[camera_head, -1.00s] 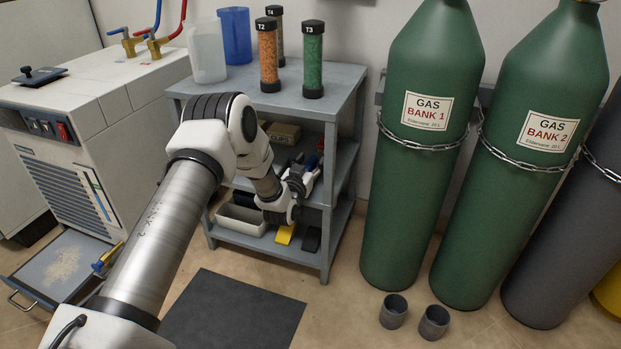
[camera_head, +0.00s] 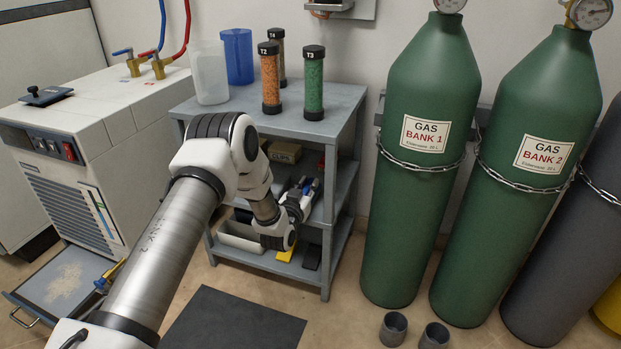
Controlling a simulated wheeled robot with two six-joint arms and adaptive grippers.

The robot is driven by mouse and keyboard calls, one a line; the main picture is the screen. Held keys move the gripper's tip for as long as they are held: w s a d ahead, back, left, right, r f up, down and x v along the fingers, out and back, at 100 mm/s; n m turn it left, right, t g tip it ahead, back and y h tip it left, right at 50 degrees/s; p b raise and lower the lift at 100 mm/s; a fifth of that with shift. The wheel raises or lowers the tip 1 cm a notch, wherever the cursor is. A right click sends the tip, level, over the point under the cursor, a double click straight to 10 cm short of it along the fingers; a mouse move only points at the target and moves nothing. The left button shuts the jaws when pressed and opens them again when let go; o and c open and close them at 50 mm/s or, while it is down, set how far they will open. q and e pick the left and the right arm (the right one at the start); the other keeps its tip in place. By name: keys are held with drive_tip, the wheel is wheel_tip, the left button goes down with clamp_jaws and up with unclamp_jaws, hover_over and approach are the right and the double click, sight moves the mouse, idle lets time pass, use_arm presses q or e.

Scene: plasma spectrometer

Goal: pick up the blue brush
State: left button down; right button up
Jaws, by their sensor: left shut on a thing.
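My left arm reaches from the lower left into the grey shelf unit (camera_head: 330,232). My left gripper (camera_head: 304,188) is at the middle shelf, near its right side. It is shut on a small blue thing, which I take to be the blue brush (camera_head: 311,186). Only a little of the blue shows between and beside the fingers; the gripper hides the rest. I cannot tell whether the brush is clear of the shelf. My right gripper is out of view.
The lower shelf has a pale bin (camera_head: 240,236), a yellow object and a black one (camera_head: 312,256). Bottles (camera_head: 314,82) and two plastic beakers stand on top. Green gas cylinders (camera_head: 418,160) stand to the right. An open drawer (camera_head: 62,285) is at left. A dark mat lies in front.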

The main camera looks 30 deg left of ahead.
use_arm(q)
drive_tip(key=p+v, duration=0.5)
drive_tip(key=v, duration=1.1)
drive_tip(key=shift+d+r, duration=0.1)
drive_tip(key=shift+d, duration=0.05)
